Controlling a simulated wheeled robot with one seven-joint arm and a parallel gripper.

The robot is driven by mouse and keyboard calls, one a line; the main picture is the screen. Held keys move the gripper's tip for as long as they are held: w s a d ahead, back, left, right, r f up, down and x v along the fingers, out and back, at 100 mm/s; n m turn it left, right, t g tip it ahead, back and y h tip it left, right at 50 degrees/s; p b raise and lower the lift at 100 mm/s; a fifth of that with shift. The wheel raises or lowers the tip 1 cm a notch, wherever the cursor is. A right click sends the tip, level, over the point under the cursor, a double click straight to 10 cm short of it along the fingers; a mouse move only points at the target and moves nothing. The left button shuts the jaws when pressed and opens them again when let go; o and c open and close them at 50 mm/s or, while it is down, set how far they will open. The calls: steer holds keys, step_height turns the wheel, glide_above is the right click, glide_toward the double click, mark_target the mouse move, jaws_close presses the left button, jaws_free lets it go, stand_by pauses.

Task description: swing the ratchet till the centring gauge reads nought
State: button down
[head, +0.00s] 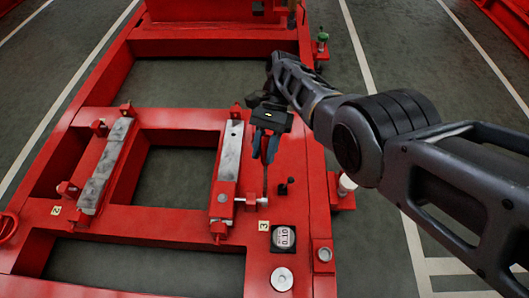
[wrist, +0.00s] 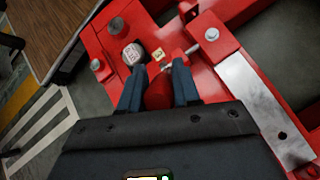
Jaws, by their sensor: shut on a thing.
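My gripper (head: 265,160) is shut on the ratchet, above the red frame beside the right-hand rail. In the wrist view, red shows between my two blue fingers (wrist: 158,92). The ratchet's thin dark lever (head: 265,182) runs down from the jaws in the head view toward a silver screw (head: 248,201) by the number 3 label. The gauge (head: 283,238) is a pale round dial set in a dark square, right of that label. It shows small dark digits, too small to read surely. It also shows in the wrist view (wrist: 133,53). My fingers partly hide the ratchet.
Two pale metal rails, right (head: 227,165) and left (head: 105,165), lie between red clamp blocks. A black knob (head: 284,187) stands close right of the ratchet. The number 3 label (head: 263,225) lies beside the gauge. Grey floor shows through the frame's openings.

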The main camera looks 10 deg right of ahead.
steer(key=shift+f, duration=0.1)
stand_by(0.3)
steer(key=c, duration=0.9)
jaws_free()
steer(key=shift+r+p, duration=0.35)
steer(key=shift+r, duration=0.05)
steer(key=r+p, duration=0.2)
steer(key=r, duration=0.1)
steer(key=r+p, duration=0.1)
steer(key=p, duration=0.1)
steer(key=shift+d+r, duration=0.15)
steer(key=shift+d, duration=0.1)
steer(key=shift+s+d+r+p, duration=0.7)
steer(key=shift+d+r+p, duration=0.3)
steer(key=shift+d+p, duration=0.85)
steer(key=shift+s+d+r+p, duration=0.65)
steer(key=shift+d+r+p, duration=0.35)
steer(key=shift+d+p, duration=0.85)
steer(key=shift+s+d+r+p, duration=0.7)
steer(key=shift+d+r+p, duration=0.3)
steer(key=shift+d+p, duration=0.85)
steer(key=shift+a, duration=0.3)
